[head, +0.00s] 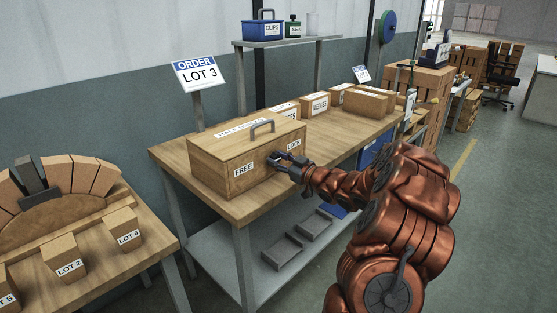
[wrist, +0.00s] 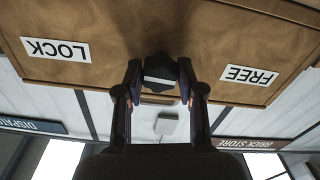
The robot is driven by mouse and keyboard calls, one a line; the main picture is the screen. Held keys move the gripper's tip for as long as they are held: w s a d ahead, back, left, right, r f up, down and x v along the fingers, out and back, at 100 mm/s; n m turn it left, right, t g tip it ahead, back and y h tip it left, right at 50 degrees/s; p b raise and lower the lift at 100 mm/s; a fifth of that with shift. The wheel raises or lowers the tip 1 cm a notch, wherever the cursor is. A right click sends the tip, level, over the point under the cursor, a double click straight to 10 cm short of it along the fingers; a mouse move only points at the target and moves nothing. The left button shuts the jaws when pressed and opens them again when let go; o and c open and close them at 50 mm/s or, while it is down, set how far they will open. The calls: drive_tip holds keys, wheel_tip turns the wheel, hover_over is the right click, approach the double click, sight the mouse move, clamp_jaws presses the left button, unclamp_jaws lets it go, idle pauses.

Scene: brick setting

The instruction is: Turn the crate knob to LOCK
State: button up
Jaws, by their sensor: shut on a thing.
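A wooden crate (head: 225,156) with a grey top handle (head: 262,125) stands on a wooden bench. Its front carries a FREE label (head: 244,170) on the left and a LOCK label (head: 294,145) on the right. The wrist view shows this front upside down, with LOCK (wrist: 55,50) at left and FREE (wrist: 249,75) at right. A dark knob (wrist: 160,68) with a pale band sits between the labels. My gripper (head: 284,161) is at the crate front, its two fingers (wrist: 160,80) shut on the knob from both sides. The head view mostly hides the knob behind the gripper.
Several cardboard boxes (head: 315,104) stand behind the crate on the bench (head: 222,207). An ORDER LOT 3 sign (head: 199,73) rises at the back. A second table (head: 122,263) with lot-marked bricks is at left. Open floor (head: 490,190) lies at right.

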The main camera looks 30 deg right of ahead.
drive_tip(key=shift+r+p, duration=0.1)
drive_tip(key=shift+p, duration=0.2)
drive_tip(key=m+p, duration=0.2)
drive_tip(key=p, duration=0.1)
drive_tip(key=shift+r, duration=0.25)
drive_tip(key=m+p, duration=0.2)
drive_tip(key=p, duration=0.2)
drive_tip(key=shift+m, duration=0.3)
drive_tip(key=m+p, duration=0.3)
drive_tip(key=p, duration=0.2)
drive_tip(key=shift+m, duration=0.3)
drive_tip(key=m+p, duration=0.3)
drive_tip(key=shift+f+m+p, duration=0.15)
drive_tip(key=shift+m+p, duration=0.15)
drive_tip(key=shift+f+m+p, duration=0.15)
drive_tip(key=shift+m+p, duration=1.35)
drive_tip(key=shift+m, duration=0.7)
